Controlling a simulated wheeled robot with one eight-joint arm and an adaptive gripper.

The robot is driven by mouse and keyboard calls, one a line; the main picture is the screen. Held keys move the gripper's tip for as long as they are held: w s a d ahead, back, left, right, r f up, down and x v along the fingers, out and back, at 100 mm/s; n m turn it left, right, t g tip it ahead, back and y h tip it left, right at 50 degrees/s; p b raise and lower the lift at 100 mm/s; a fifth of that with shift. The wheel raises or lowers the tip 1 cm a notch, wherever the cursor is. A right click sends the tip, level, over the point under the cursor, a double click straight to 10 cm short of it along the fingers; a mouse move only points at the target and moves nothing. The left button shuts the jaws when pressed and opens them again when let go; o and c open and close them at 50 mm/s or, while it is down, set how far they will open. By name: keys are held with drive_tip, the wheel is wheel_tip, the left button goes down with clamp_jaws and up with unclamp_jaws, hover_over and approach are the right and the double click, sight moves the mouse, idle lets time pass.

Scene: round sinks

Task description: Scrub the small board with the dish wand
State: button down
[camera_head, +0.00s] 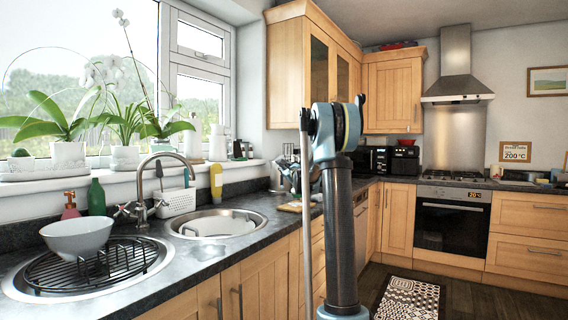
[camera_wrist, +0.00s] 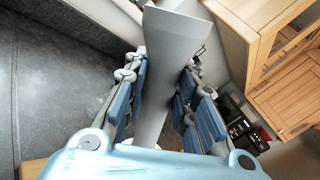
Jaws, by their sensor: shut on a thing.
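My gripper (camera_wrist: 161,68) shows in the wrist view, its blue-padded fingers on both sides of a smooth grey piece. It is shut on this piece, which looks like the handle of the dish wand (camera_wrist: 172,32); I see no bristles. The piece flares toward the top of the picture and runs down between the fingers to my palm. A small wooden board (camera_head: 291,207) seems to lie flat on the counter just left of my arm.
The dark counter (camera_head: 262,191) runs along the window wall. It has two round sinks; a rack and a pale bowl (camera_head: 77,238) sit at the near sink, and the farther sink (camera_head: 216,222) holds something whitish. A tap, bottles and a white caddy (camera_head: 177,203) stand behind.

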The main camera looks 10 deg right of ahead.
drive_tip(key=shift+s+r, duration=0.1)
drive_tip(key=shift+r, duration=1.9)
drive_tip(key=shift+a+r, duration=0.15)
drive_tip(key=shift+r, duration=0.4)
drive_tip(key=shift+r, duration=2.5)
drive_tip(key=shift+f, duration=0.1)
